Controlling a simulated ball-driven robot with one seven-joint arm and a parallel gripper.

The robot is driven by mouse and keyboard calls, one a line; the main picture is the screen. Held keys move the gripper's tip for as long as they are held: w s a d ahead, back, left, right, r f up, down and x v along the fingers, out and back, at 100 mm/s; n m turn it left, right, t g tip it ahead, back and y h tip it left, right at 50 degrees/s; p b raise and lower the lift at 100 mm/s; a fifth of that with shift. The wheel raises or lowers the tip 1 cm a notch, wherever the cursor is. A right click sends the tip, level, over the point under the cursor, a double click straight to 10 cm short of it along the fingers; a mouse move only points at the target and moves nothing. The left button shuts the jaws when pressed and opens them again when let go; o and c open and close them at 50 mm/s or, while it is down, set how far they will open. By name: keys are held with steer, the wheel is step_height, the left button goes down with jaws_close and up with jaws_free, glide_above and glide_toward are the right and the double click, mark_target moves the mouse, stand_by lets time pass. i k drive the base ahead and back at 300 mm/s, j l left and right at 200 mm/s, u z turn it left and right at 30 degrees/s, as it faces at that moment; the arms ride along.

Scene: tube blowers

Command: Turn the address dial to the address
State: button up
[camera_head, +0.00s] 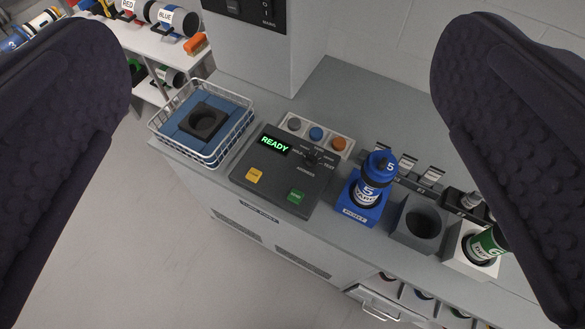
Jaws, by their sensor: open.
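The dark control panel (282,172) lies on the grey counter near the middle of the camera_head view. Its green display (275,144) reads READY. The black address dial (311,157) sits on the panel's right part, with small labels around it, one of them TEST. The dial's exact pointing is too small to read. A yellow button (254,176) and a green button (296,196) are on the panel's near side. My gripper (280,120) is open and empty, its two dark fingers wide apart at the left and right, with the panel beyond and between them.
A wire basket (203,160) with a blue liner stands left of the panel. A blue numbered bottle (374,180) in a blue holder, an empty grey holder (418,224) and a green-labelled bottle (486,242) stand to the right. Grey, blue and orange caps (316,133) sit behind the panel.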

mark_target(311, 161)
steer(key=i+l+u, duration=0.15)
steer(key=i, duration=1)
